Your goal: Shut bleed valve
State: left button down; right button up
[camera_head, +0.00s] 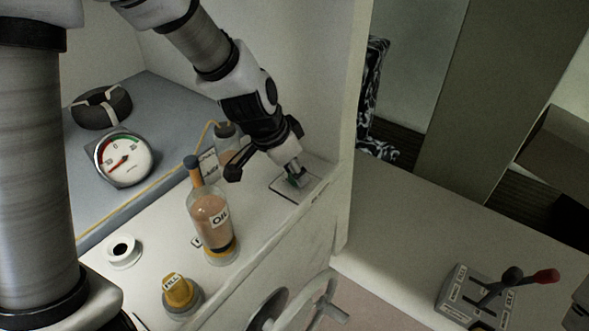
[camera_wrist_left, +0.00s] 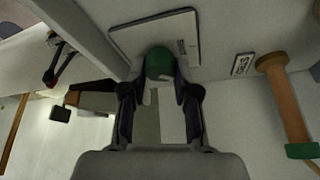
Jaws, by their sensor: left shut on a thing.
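The bleed valve shows as a green knob (camera_wrist_left: 159,62) on a pale square plate (camera_wrist_left: 124,38) in the left wrist view. In the head view the plate (camera_head: 283,189) lies at the right end of the white counter, and the knob is mostly hidden by the gripper. My left gripper (camera_head: 295,179) reaches down to it from above. In the left wrist view its fingers (camera_wrist_left: 160,80) are closed on both sides of the green knob. The knob's exact turn cannot be told. My right gripper is not in view.
An oil bottle (camera_head: 211,213) stands left of the valve, with a smaller jar (camera_head: 229,143) behind it. A yellow fill cap (camera_head: 178,291), a white ring (camera_head: 122,251) and a gauge (camera_head: 125,158) are further left. A throttle box (camera_head: 466,295) with levers is at lower right.

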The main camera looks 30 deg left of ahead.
pick_arm(q)
jog(key=n, duration=0.2)
jog(key=n+y+p, duration=0.1)
jog(key=shift+s+n, duration=0.2)
jog(key=shift+n, duration=0.2)
jog(key=shift+d+n+y+p, duration=0.1)
jog(key=shift+n+y+p, duration=0.6)
jog(key=shift+n+p, duration=0.45)
jog(key=shift+f+n+y+p, duration=0.1)
jog(key=shift+n+y+p, duration=0.3)
jog(key=shift+n+p, duration=0.55)
jog(key=c, duration=0.8)
grip_release()
jog(key=shift+w, duration=0.1)
jog(key=shift+c, duration=0.2)
